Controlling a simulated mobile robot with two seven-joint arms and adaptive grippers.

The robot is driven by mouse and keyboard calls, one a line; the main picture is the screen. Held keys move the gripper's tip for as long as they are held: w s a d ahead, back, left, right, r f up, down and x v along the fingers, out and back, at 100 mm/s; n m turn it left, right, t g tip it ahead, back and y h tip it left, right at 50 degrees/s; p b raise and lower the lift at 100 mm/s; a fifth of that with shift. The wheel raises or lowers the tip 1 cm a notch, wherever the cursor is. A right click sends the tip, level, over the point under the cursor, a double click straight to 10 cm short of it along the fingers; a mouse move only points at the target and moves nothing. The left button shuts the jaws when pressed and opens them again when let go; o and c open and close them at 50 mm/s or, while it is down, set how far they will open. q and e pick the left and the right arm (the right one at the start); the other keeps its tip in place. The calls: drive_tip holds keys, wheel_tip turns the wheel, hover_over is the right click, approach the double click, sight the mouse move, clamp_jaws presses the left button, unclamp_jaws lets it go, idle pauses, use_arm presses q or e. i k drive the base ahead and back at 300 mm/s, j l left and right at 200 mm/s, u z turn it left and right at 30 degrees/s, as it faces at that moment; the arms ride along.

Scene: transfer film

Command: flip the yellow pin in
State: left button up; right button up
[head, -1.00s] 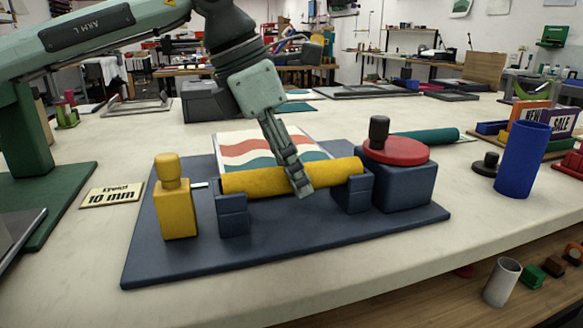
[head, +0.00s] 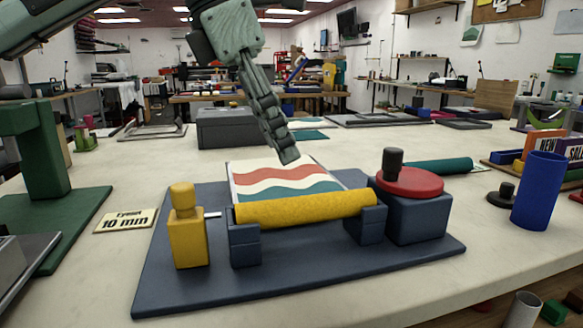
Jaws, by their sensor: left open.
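A yellow upright block with a rounded knob on top (head: 187,228) stands at the left end of the dark blue base plate (head: 330,285); it looks like the yellow pin. A short pale rod shows between it and the near roller support. A yellow roller (head: 305,208) lies across two blue supports (head: 244,245). A striped sheet (head: 275,178) lies behind the roller. My left gripper (head: 287,156) is open and empty, above the sheet and behind the roller, apart from both. Its fingers overlap in this view. My right gripper is not in view.
A blue block with a red disc (head: 411,182) and black knob stands at the plate's right end. An "Eyelet 10 mm" sign (head: 126,221) and a green stand (head: 45,155) are at left. A blue cylinder (head: 540,190) is at right.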

sight(186, 225)
drive_tip(key=k, duration=1.5)
